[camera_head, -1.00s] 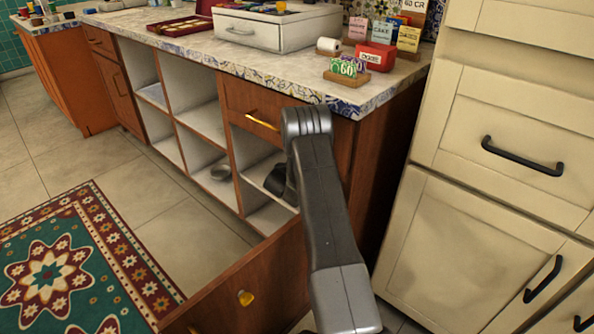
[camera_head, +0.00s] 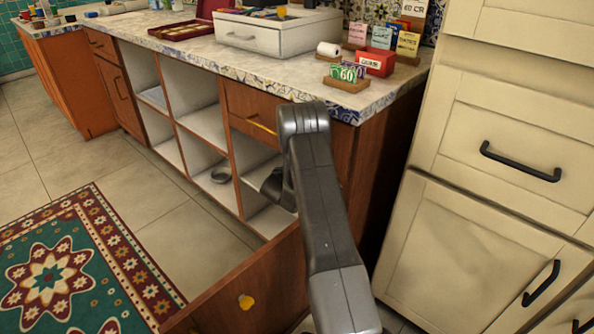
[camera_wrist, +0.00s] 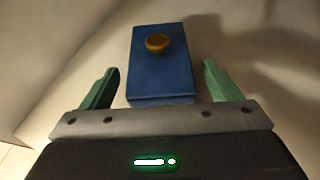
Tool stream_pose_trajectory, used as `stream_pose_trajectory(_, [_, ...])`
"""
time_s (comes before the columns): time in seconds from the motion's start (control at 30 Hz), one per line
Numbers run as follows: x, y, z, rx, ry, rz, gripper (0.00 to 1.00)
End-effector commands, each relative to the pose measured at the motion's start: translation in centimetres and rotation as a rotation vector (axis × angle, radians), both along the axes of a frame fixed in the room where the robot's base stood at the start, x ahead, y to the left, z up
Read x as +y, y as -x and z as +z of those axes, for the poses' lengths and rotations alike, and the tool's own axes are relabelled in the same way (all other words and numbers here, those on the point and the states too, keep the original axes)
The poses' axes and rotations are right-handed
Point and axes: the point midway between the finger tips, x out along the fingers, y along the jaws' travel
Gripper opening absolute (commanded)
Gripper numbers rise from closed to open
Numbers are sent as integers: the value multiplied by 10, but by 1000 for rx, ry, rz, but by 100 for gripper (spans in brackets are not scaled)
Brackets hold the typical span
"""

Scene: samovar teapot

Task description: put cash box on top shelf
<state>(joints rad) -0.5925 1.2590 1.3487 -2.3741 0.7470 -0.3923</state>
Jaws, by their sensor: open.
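A blue box with a round gold knob on top (camera_wrist: 158,80), which looks like the cash box, lies in the wrist view on a pale surface. My gripper (camera_wrist: 159,72) is open, with one green finger on either side of the box and visible gaps between fingers and box. In the head view my arm reaches into the lower part of the wooden counter; the blue box and fingertips are hidden there. Open white shelf compartments (camera_head: 207,125) in upper and lower rows are left of my arm.
An open wooden door (camera_head: 250,290) with a yellow knob stands low in front of my arm. A drawer with a gold handle (camera_head: 250,108) is above the compartment. A white box (camera_head: 262,38) and card stands sit on the counter. Cream cabinets (camera_head: 500,190) are close on the right.

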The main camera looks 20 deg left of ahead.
Motion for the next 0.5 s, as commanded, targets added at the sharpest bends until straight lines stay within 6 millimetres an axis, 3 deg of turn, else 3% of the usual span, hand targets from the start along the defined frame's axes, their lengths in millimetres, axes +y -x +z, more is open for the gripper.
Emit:
stream_pose_trajectory(0.3, [-3,62,28,2,1,3,83])
stream_pose_trajectory(0.5, [-4,81,34,0,1,1,83])
